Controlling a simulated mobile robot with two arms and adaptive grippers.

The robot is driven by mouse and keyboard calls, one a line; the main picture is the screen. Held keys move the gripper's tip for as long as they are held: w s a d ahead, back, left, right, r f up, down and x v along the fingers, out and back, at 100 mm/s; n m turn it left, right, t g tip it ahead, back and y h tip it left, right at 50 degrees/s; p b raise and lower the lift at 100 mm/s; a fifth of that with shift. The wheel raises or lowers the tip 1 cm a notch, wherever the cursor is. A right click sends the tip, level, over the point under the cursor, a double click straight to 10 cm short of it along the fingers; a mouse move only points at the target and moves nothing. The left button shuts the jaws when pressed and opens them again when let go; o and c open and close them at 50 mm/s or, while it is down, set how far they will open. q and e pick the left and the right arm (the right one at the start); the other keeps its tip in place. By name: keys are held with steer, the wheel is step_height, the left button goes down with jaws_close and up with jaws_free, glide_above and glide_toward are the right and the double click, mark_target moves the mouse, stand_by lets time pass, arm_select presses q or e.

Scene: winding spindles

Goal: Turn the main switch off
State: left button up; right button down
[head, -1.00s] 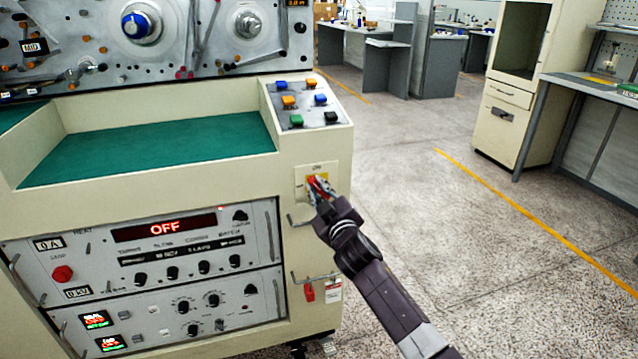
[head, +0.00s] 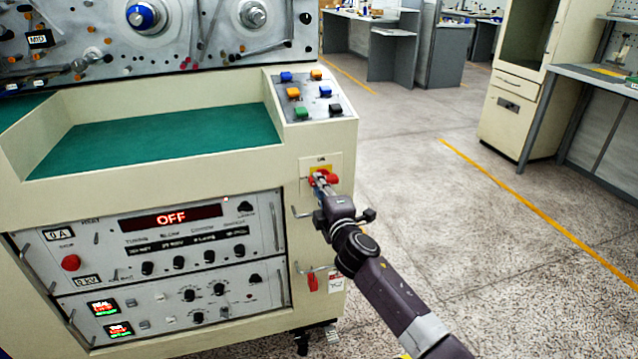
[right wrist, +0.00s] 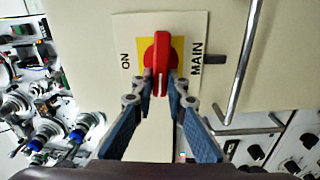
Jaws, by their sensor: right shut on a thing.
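The main switch is a red knob on a yellow plate (head: 320,170) with a pale surround, on the front of the cream machine. In the right wrist view the red knob (right wrist: 160,62) lies across the line between the ON and MAIN labels, so it is horizontal on the machine. My right gripper (head: 319,180) is at the switch. Its two fingers (right wrist: 161,83) are shut on the knob, one on each side, and hide part of it. In the head view the knob's red end sticks out right of the fingers. My left gripper is not in view.
A red display (head: 171,217) on the panel reads OFF. Coloured buttons (head: 310,98) sit on the sloped panel above. The floor (head: 440,230) to the right is clear.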

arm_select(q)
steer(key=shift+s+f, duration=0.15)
arm_select(e)
steer(key=shift+f+n, duration=0.2)
steer(key=shift+n, duration=0.3)
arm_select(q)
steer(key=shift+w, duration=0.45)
arm_select(e)
steer(key=c, duration=2)
jaws_free()
steer(key=shift+o, duration=0.3)
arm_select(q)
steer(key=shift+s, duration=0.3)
arm_select(e)
steer(key=v, duration=1.2)
